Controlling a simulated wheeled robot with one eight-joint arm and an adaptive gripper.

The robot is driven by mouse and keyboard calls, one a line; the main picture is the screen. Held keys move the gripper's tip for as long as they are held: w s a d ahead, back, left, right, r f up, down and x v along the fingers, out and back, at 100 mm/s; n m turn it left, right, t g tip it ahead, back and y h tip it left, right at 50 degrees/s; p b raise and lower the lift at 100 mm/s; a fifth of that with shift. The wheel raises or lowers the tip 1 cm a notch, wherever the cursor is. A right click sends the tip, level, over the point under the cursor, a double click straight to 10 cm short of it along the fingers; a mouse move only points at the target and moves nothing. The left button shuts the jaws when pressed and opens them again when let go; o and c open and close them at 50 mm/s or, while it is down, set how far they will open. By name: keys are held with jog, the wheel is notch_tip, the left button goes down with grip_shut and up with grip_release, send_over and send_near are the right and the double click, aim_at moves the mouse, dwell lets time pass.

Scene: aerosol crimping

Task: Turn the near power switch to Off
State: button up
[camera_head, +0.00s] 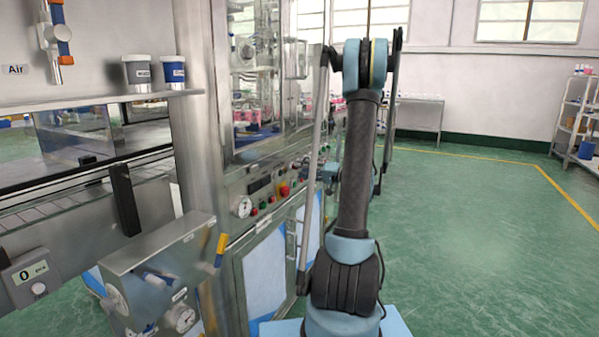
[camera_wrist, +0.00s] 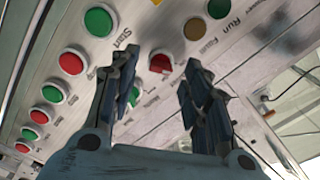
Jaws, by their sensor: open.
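In the wrist view, a red switch knob (camera_wrist: 160,63) sits on a grey panel (camera_wrist: 145,25). My gripper (camera_wrist: 160,75) is open, with its two fingers apart on either side of this knob in the picture. I cannot tell whether they touch it or the panel. The label by the knob is mostly hidden by the fingers, so I cannot read whether this is the near power switch or its setting. In the head view my arm reaches up in front of the machine; my gripper cannot be made out there.
Several green and red buttons line the panel, among them a green button (camera_wrist: 98,21) by "Start" and a green lamp (camera_wrist: 219,8) by "Run". In the head view, a steel machine (camera_head: 235,185) with a gauge stands left of my arm. Green floor (camera_head: 480,220) is open at right.

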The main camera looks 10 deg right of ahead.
jog(key=v, duration=0.9)
jog(key=shift+f, duration=0.1)
jog(key=s+a+f+g+h, duration=0.2)
jog(key=s+a+g+h, duration=0.4)
jog(key=s+a, duration=1)
jog(key=s+d+f+h, duration=0.2)
jog(key=s+h, duration=0.1)
jog(key=s, duration=0.4)
jog(key=s+d+f+g+h, duration=0.1)
jog(key=s+d+f+h, duration=0.1)
jog(key=s, duration=0.5)
jog(key=s+d+f+n+g+h, duration=0.1)
jog(key=s+d+f+h, duration=0.2)
jog(key=s, duration=0.4)
jog(key=shift+f+h, duration=0.3)
jog(key=shift+f, duration=0.45)
jog(key=shift+s+d, duration=0.1)
